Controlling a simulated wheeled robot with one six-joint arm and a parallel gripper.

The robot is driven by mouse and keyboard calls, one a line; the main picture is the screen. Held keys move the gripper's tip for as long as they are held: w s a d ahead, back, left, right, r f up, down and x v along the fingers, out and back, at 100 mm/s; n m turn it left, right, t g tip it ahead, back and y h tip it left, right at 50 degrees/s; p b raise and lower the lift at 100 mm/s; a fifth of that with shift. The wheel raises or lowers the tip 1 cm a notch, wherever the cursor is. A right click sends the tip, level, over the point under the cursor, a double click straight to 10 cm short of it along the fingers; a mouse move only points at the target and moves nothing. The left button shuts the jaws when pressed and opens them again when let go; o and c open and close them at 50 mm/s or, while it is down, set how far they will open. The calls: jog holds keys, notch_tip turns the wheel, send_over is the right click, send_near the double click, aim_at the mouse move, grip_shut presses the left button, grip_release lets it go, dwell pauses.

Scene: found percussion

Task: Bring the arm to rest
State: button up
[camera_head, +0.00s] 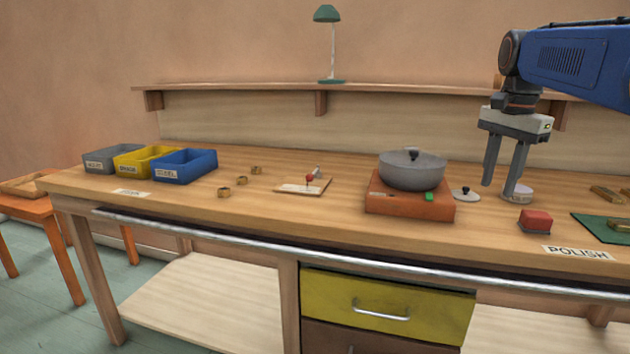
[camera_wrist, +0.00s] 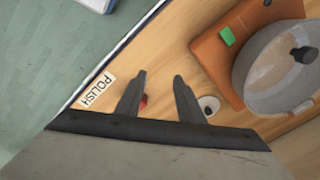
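My gripper (camera_head: 498,192) hangs from the blue arm at the right, fingers pointing down over the wooden bench (camera_head: 330,220). Its two fingers are apart with nothing held between them; the gap also shows in the wrist view (camera_wrist: 159,76). In the head view, a pale round tin (camera_head: 520,189) shows beside and partly behind the right finger; I cannot tell whether they touch. A red block (camera_head: 535,221) lies in front and to the right of the fingers. In the wrist view it is mostly hidden by a finger.
A grey lidded pot (camera_head: 412,172) stands on an orange burner (camera_head: 405,204) left of the gripper, with a small lid (camera_head: 466,195) between. A green mat (camera_head: 600,229) lies at the right. A shelf (camera_head: 400,89) runs behind. Blue, yellow and grey bins (camera_head: 185,167) stand far left.

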jog(key=s+a+f+n+t, duration=0.1)
jog(key=s+a+f+n, duration=0.2)
jog(key=s+f, duration=0.5)
jog(key=s+a+f+n+t, duration=0.1)
jog(key=s+a+f+n, duration=0.3)
jog(key=s+f, duration=0.4)
jog(key=s+a+f+n+t, duration=0.1)
jog(key=s+a+f+n, duration=0.3)
jog(key=s+f+n, duration=0.2)
notch_tip(320, 180, down, 4)
jog(key=shift+s+r+t, duration=0.2)
jog(key=shift+s+t, duration=0.2)
jog(key=shift+s, duration=0.85)
